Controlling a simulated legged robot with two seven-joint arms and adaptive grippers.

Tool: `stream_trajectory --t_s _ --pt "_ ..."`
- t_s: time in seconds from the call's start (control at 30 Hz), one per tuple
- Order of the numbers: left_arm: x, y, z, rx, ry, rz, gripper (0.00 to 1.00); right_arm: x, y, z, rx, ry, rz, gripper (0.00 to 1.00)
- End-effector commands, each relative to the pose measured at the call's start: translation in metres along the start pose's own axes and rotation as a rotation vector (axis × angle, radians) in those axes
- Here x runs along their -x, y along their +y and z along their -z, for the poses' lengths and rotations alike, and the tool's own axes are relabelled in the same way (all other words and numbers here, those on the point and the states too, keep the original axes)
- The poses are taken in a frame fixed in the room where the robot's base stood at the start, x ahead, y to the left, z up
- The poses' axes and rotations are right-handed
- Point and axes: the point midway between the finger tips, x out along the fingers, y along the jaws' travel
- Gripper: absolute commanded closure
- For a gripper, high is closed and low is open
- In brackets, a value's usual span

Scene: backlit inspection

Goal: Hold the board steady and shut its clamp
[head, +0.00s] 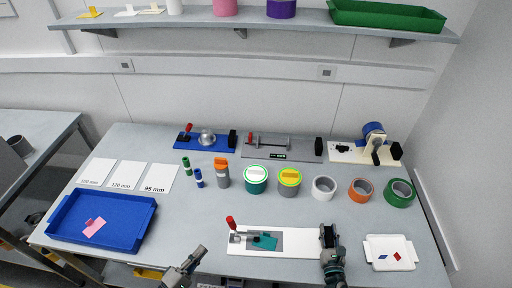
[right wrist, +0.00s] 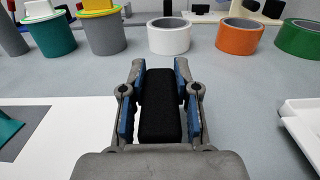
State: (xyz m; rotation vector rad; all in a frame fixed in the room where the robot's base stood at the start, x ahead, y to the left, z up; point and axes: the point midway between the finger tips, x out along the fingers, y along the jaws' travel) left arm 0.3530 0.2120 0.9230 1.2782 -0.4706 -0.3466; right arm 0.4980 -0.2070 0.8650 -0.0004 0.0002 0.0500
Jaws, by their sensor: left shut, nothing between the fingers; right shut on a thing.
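The white board (head: 300,239) lies flat near the front of the table. Its clamp (head: 238,237) sits at the left end, with a red handle (head: 231,223) standing up. A teal piece (head: 264,241) lies on a grey patch beside the clamp; its edge also shows in the right wrist view (right wrist: 8,128). My right gripper (head: 328,236) is shut on a black block (right wrist: 159,105) at the board's right end. My left gripper (head: 196,254) is shut and empty, front left of the board and apart from it.
A blue tray (head: 62,236) stands at left, a small white tray (head: 372,242) at right. Several tape rolls and tubs, including an orange roll (head: 360,190), line the area behind the board. Blue (head: 220,148) and grey (head: 290,157) clamp boards stand further back.

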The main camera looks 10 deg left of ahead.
Motion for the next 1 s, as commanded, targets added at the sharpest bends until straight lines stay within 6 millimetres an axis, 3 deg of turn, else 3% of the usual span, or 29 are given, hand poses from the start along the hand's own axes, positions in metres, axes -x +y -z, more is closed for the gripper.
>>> stream_trajectory --t_s 0.2,0.23,0.33,0.7,0.87,1.0 --pt "0.000 0.000 0.000 0.000 0.000 0.000 1.00 0.001 0.000 0.002 0.000 0.004 0.000 1.00" --pt "0.000 0.000 0.000 0.000 0.000 0.000 1.00 0.001 0.000 0.002 0.000 0.004 0.000 0.65" --pt "0.000 0.000 0.000 0.000 0.000 0.000 1.00 0.000 0.000 0.002 0.000 0.003 0.000 0.40" --pt "-0.001 0.000 0.000 0.000 0.000 0.000 1.00 0.005 0.000 0.001 -0.001 0.002 0.000 0.40" --pt "0.000 0.000 0.000 0.000 0.000 0.000 1.00 0.031 0.000 0.002 -0.002 0.005 0.000 0.40" --pt "0.000 0.000 0.000 0.000 0.000 0.000 1.00 0.064 0.000 0.003 -0.002 0.007 0.002 0.40"
